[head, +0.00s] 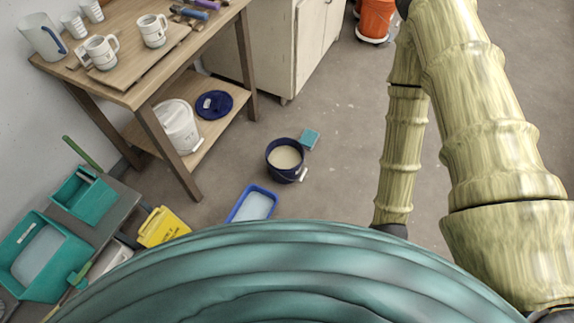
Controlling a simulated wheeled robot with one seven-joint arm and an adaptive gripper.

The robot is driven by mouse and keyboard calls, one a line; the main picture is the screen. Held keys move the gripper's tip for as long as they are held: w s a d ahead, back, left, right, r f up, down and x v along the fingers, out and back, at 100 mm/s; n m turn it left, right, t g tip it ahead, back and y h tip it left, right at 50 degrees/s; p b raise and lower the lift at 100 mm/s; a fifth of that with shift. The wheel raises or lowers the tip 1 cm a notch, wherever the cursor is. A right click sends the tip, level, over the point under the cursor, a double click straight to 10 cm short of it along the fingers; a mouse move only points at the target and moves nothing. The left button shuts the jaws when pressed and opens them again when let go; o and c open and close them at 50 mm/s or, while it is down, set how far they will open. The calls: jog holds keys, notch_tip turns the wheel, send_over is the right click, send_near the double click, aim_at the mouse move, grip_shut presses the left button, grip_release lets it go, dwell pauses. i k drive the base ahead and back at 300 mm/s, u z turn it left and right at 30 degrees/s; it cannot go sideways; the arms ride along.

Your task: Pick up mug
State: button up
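Two white mugs stand on a wooden board (122,68) on the wooden table (178,62) at the upper left. I cannot tell which one the task names. My arm shows at the right, with bamboo-like links. My gripper is out of the picture.
A jug (41,38) and white cups (74,25) share the table. Below are a white bucket (176,128) and blue lid (214,104). On the floor are a dark bucket (284,170), blue tray (251,206) and yellow container (162,228). Floor between bucket and arm is clear.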

aim_at(98, 48)
jog(key=u, duration=0.5)
jog(key=k, duration=0.6)
jog(key=u, duration=1.4)
jog(key=i, duration=1.15)
jog(key=z, duration=0.15)
